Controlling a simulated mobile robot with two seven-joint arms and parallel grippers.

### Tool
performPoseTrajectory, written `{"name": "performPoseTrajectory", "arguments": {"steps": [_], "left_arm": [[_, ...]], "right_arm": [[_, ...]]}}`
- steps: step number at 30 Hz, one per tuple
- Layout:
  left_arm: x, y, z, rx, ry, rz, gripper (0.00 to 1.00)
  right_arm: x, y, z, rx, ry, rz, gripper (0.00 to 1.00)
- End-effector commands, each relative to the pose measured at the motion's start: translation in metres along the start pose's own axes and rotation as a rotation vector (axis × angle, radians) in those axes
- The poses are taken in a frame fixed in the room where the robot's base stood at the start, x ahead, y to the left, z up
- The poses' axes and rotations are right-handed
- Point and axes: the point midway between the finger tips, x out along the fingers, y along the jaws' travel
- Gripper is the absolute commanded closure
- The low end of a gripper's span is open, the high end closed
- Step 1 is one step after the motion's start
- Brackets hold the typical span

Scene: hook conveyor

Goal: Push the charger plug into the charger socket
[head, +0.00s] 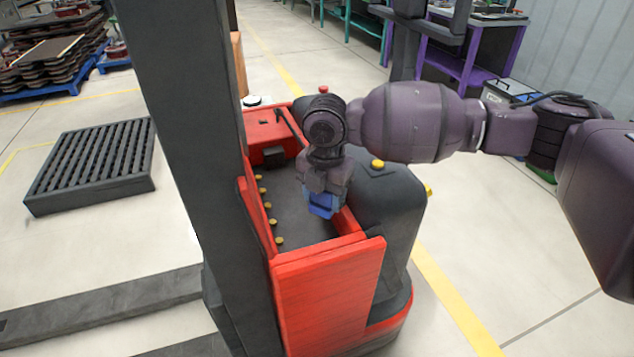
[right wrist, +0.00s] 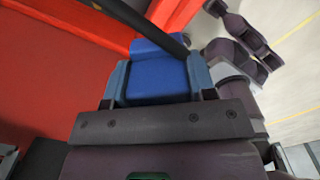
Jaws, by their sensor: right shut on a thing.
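The charger plug is a blue block (right wrist: 158,78), held between the two blue-grey fingers of my right gripper (right wrist: 158,85) in the right wrist view. In the head view the right gripper (head: 321,203) points down over the dark inner deck of the red truck, and the blue plug shows at its tip. A dark rod or cable runs from the upper left to the plug in the right wrist view. I cannot make out the charger socket for certain in either view. My left gripper is not in view.
The red truck body (head: 325,295) has a front wall and side edges close around the gripper. Yellow knobs (head: 269,205) line the deck's left side. A dark mast (head: 190,130) stands left of it. A slatted pallet (head: 92,165) lies on open floor further left.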

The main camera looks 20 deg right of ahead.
Motion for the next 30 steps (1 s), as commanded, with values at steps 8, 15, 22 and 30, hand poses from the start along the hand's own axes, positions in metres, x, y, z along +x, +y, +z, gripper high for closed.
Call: {"name": "performPoseTrajectory", "arguments": {"steps": [8,15,22,30], "left_arm": [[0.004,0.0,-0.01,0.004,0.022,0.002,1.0],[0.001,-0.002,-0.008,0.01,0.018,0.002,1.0],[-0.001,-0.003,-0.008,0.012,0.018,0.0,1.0],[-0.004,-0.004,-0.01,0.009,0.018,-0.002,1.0]], "right_arm": [[-0.002,0.003,-0.002,0.486,0.001,0.002,0.7],[0.004,0.001,-0.006,0.912,0.003,0.002,0.7],[0.018,-0.007,-0.013,1.331,0.007,0.0,0.7],[0.055,-0.036,-0.029,1.848,0.013,-0.009,0.7]]}}
